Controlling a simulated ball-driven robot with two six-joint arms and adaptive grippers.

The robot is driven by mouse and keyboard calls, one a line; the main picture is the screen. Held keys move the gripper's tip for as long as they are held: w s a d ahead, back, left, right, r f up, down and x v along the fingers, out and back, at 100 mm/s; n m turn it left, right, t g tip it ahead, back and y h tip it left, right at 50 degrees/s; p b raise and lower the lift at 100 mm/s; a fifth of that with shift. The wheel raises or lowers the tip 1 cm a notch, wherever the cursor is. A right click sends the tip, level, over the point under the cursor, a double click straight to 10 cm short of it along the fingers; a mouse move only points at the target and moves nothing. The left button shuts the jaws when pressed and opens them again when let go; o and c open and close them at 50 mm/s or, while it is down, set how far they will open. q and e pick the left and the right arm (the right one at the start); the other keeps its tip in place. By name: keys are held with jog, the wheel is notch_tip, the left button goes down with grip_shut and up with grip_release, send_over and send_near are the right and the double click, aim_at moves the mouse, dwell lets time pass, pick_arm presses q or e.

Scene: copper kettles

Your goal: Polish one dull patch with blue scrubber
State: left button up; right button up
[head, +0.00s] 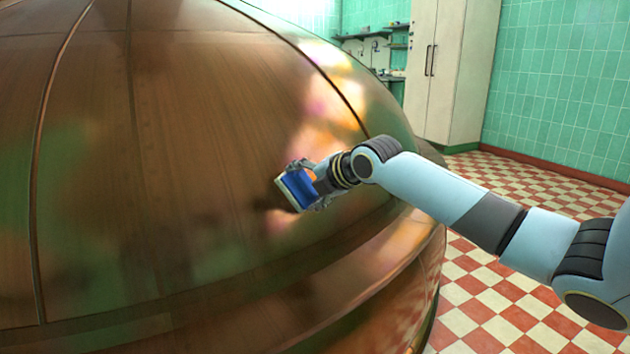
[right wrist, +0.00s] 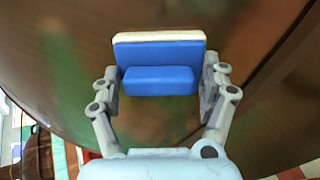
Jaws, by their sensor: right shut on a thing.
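A large copper kettle (head: 200,120) fills the left and middle of the head view, its curved wall brown and reflective. My right gripper (head: 306,186) is shut on the blue scrubber (head: 294,189), a blue block with a pale pad. In the right wrist view the scrubber (right wrist: 158,78) sits between both fingers, its pale pad facing the kettle wall (right wrist: 60,40). The pad is at or very near the copper; I cannot tell if it touches. A darker smudge shows on the copper beside the scrubber, perhaps its shadow or reflection. My left gripper is not seen.
The kettle's lower rim (head: 380,255) bulges out below my right gripper. A red and cream checkered floor (head: 490,285) lies open to the right. A tall pale cabinet (head: 450,70) stands at the back against green tiled walls (head: 560,80).

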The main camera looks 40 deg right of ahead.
jog(key=shift+w+a+p, duration=0.1)
jog(key=shift+a+p, duration=0.25)
jog(key=shift+a, duration=1.7)
jog(key=shift+w+a+p, duration=0.1)
jog(key=shift+a+p, duration=0.55)
jog(key=shift+a, duration=1.3)
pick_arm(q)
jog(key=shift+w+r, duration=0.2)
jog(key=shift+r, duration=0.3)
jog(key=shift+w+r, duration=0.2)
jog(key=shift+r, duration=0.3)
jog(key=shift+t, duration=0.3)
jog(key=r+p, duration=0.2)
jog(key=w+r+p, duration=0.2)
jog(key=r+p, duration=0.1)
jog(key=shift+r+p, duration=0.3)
pick_arm(e)
jog(key=v, duration=0.6)
jog(key=shift+d, duration=0.1)
